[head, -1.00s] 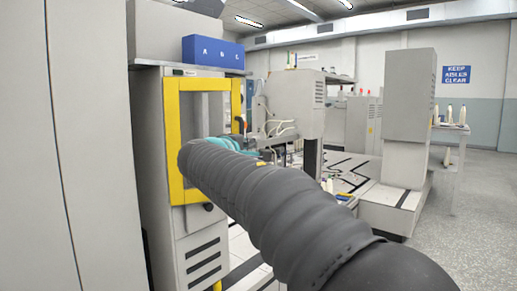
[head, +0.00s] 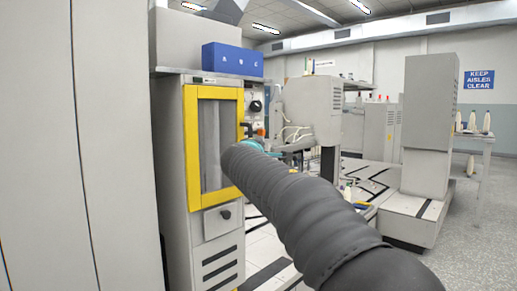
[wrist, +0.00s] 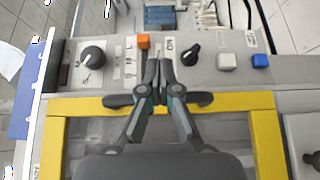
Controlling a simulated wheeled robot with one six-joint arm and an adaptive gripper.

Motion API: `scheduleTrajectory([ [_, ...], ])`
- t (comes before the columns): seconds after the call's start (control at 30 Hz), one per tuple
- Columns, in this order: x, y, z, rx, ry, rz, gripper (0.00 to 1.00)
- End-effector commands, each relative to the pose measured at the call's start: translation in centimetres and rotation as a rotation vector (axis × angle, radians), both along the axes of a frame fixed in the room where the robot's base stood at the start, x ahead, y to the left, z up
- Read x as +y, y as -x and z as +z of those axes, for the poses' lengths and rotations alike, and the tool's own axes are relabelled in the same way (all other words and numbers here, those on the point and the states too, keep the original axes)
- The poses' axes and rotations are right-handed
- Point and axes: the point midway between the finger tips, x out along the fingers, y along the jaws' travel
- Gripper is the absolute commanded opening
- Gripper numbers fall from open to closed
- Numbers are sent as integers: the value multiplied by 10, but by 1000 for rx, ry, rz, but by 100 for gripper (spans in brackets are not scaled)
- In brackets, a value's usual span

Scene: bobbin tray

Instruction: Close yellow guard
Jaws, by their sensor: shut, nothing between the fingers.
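The yellow guard (head: 193,150) is a yellow frame around a grey window on the tall grey cabinet (head: 220,262). In the wrist view its side bar (wrist: 222,101) runs across the middle, under my fingers. The guard lies close to the cabinet front; I cannot tell whether a gap is left. My gripper (wrist: 158,64) is shut and empty, its tips reaching past that bar over the knob panel. I cannot tell whether the fingers touch the guard.
Beside the guard is the panel with a grey-black knob (wrist: 93,57), an orange button (wrist: 143,41) and a black knob (wrist: 191,55). A blue box (head: 233,59) stands on the cabinet. A large grey cabinet fills the left. Open floor (head: 485,225) lies at right.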

Motion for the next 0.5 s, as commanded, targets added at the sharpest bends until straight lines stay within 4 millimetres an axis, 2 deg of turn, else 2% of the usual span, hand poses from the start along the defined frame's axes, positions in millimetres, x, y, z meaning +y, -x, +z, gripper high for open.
scheduleTrajectory([
  [0.33, -3, 1, -1, 0, -1, -1, 0],
  [0.5, -21, 7, -3, -2, -2, -3, 0],
])
